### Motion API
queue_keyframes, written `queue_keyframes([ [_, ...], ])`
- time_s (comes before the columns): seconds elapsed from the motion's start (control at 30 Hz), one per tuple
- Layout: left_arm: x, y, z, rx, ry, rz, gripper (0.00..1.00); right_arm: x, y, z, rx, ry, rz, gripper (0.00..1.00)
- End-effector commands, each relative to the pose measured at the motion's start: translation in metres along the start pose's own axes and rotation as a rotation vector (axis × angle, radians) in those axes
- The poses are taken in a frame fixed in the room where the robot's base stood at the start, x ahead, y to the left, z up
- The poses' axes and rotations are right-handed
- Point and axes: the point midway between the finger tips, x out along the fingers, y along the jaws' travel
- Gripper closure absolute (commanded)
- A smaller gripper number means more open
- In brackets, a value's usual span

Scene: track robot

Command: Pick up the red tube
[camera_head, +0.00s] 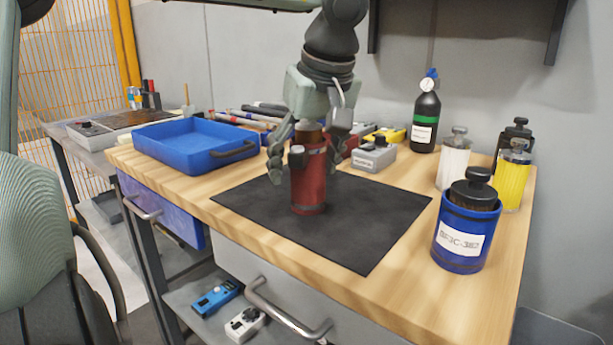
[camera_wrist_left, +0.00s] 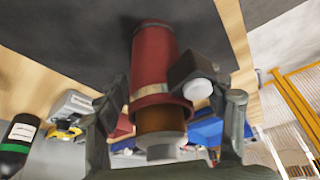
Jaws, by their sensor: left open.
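The red tube (camera_head: 309,185) stands upright on the black mat (camera_head: 375,225), with a brown and grey top. It also shows in the left wrist view (camera_wrist_left: 152,62), between the fingers. My left gripper (camera_head: 305,157) comes down from above with its fingers on either side of the tube's upper part. In the left wrist view the gripper (camera_wrist_left: 160,105) is open, with a gap on the left side; the right finger is close to the tube, and whether it touches I cannot tell. My right gripper is not in view.
A blue tray (camera_head: 190,158) stands at the left of the wooden table. A blue container (camera_head: 465,245) stands at the right, near yellow (camera_head: 514,180) and white (camera_head: 453,165) bottles. A black bottle (camera_head: 426,115) and a grey box (camera_head: 373,158) stand behind. The mat's front is clear.

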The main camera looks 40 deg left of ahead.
Motion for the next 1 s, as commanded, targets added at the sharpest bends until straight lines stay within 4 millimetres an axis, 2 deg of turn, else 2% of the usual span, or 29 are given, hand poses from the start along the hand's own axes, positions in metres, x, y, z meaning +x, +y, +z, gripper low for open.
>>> queue_keyframes([
  [0.07,0.0,0.0,0.0,0.0,0.0,0.0,0.31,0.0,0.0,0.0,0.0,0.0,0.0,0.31],
  [0.53,-0.001,0.0,0.0,0.0,0.0,0.0,0.89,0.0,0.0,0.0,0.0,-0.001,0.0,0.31],
  [0.83,-0.003,0.001,-0.001,-0.001,0.001,0.002,0.9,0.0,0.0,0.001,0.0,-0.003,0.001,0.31],
  [1.0,-0.012,0.001,-0.005,-0.003,0.003,0.003,0.9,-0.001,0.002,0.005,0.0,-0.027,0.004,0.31],
])
